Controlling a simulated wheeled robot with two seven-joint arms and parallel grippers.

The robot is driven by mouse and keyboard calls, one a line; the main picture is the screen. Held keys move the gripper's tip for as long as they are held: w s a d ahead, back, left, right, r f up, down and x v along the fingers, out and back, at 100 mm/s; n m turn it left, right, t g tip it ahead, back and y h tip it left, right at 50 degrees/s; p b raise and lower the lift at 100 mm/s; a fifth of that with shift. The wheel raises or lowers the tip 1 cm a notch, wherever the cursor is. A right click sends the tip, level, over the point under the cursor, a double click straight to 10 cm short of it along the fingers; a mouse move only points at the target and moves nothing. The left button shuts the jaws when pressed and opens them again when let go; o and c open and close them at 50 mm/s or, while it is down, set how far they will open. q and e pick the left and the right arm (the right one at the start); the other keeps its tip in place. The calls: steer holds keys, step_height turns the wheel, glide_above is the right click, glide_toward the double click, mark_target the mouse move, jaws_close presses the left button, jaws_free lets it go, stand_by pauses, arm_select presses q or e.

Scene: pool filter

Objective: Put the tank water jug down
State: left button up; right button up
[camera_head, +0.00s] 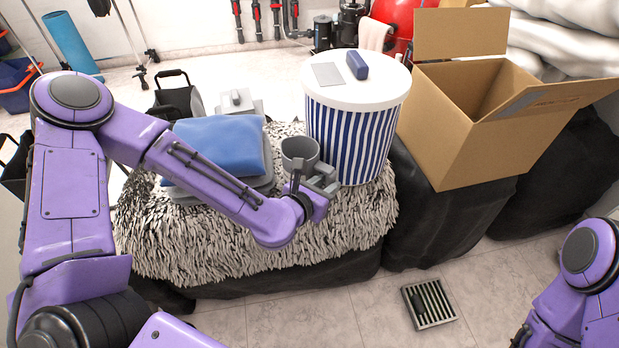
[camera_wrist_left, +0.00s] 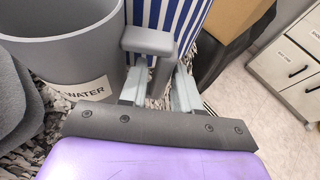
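The tank water jug (camera_head: 299,152) is a grey open-topped cup with a handle, upright over the shaggy black-and-white cover, just left of the striped drum. Its base is hidden behind my left gripper, so I cannot tell whether it touches the cover. In the left wrist view the jug (camera_wrist_left: 62,58) shows a white label ending in WATER.
A blue-and-white striped drum (camera_head: 357,128) stands close right of the jug, with a grey card and blue block on its lid. A folded blue cloth (camera_head: 222,146) lies to the left. An open cardboard box (camera_head: 480,125) stands at right. The cover's front is clear.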

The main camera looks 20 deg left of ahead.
arm_select(q)
steer(key=x, duration=0.2)
steer(key=f+x, duration=0.1)
steer(key=x, duration=0.1)
steer(key=shift+w+d, duration=0.15)
jaws_close()
